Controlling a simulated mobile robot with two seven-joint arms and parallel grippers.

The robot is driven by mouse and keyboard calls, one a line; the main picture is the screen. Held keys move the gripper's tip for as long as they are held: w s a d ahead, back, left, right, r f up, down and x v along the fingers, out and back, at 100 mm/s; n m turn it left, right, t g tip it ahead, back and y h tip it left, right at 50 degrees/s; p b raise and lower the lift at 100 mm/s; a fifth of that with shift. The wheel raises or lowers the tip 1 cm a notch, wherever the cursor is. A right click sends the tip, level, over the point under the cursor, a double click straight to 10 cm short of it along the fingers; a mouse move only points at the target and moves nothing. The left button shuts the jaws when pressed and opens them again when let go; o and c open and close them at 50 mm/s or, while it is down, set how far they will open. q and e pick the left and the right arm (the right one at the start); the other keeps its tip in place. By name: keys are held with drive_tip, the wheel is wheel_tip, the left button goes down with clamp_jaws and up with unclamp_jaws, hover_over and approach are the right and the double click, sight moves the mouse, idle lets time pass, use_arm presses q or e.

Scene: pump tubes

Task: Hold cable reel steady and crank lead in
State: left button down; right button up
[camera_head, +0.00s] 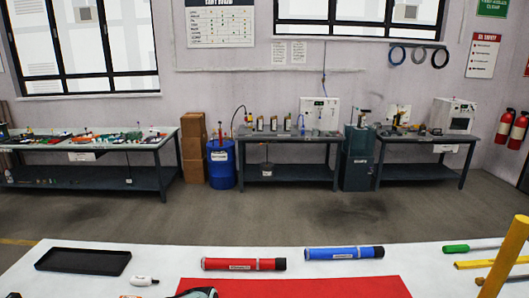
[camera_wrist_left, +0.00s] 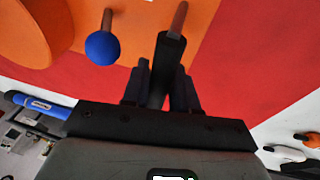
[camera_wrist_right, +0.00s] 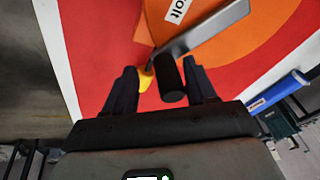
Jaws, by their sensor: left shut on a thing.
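The orange cable reel (camera_wrist_left: 25,30) shows at the top left of the left wrist view and as an orange disc with a white label in the right wrist view (camera_wrist_right: 285,40). My left gripper (camera_wrist_left: 162,68) is shut on a dark upright grip (camera_wrist_left: 170,50). A blue ball knob (camera_wrist_left: 103,48) stands just left of it. A grey crank arm (camera_wrist_right: 205,28) crosses the reel and carries a black crank handle (camera_wrist_right: 170,78). My right gripper (camera_wrist_right: 160,66) is open, with the handle between its fingers, nearer the right one. A lead is not clearly visible.
On the white table lie a red mat (camera_head: 300,287), a red tube (camera_head: 243,264), a blue tube (camera_head: 344,253), a black tray (camera_head: 83,261) and a white bottle (camera_head: 144,281). A yellow post (camera_head: 508,255) rises at the right edge, beside a green-handled tool (camera_head: 456,249).

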drive_tip(key=shift+s+a+f, duration=0.1)
drive_tip(key=shift+a+f, duration=0.15)
drive_tip(key=shift+a, duration=0.15)
drive_tip(key=shift+r, duration=0.55)
drive_tip(key=d+v, duration=0.1)
drive_tip(key=v, duration=0.5)
drive_tip(key=shift+a, duration=0.3)
drive_tip(key=shift+r, duration=0.1)
